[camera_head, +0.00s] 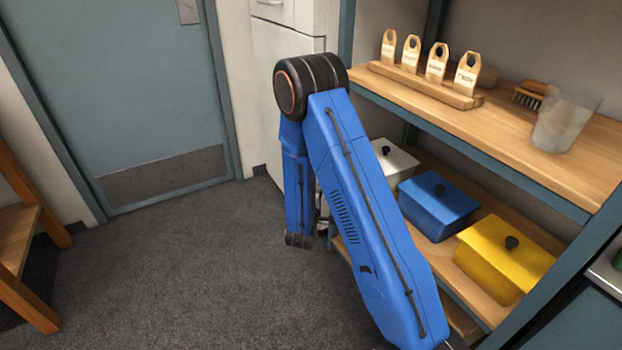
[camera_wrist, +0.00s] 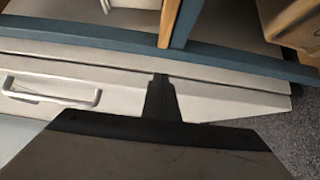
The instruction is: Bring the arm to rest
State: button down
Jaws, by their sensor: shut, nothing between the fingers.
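My blue arm is bent in the head view, with its elbow high and its forearm hanging down beside the shelf unit. My gripper (camera_wrist: 160,80) shows in the wrist view as dark fingers pressed together, with nothing between them. In the head view it is mostly hidden behind my arm near the shelf edge. In the wrist view a pale cabinet front with a handle (camera_wrist: 50,92) lies beyond the fingers. I see no contact between the gripper and it.
The shelf unit (camera_head: 470,155) stands right of my arm. It carries a tag stand (camera_head: 425,85), a brush (camera_head: 530,95), a clear cup (camera_head: 565,120), and white (camera_head: 392,160), blue (camera_head: 438,205) and yellow (camera_head: 503,258) lidded boxes. Grey floor (camera_head: 190,270) is clear at left, before a door (camera_head: 120,90).

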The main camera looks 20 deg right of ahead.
jog(key=s+d+r+m+g+h, duration=0.5)
jog(key=s+d+r+g, duration=0.2)
jog(key=s+d+r, duration=0.45)
jog(key=s+d+r+m+g+y, duration=0.25)
jog(key=s+r+m+g, duration=0.4)
jog(key=s, duration=0.75)
jog(key=s+a+r+g+y, duration=0.1)
jog(key=s+a+y, duration=0.2)
jog(key=s, duration=0.4)
jog(key=s+a+r+y, duration=0.2)
jog(key=s+a+y, duration=0.1)
jog(key=s, duration=0.3)
jog(key=s+a+r+t+y, duration=0.2)
jog(key=s+a+y, duration=0.1)
jog(key=a, duration=0.3)
jog(key=s+a+r+t+y, duration=0.2)
jog(key=s+a+y, duration=0.1)
jog(key=a, duration=0.3)
jog(key=shift+a+r+y, duration=0.15)
jog(key=shift+a+y, duration=0.15)
jog(key=shift+y, duration=0.15)
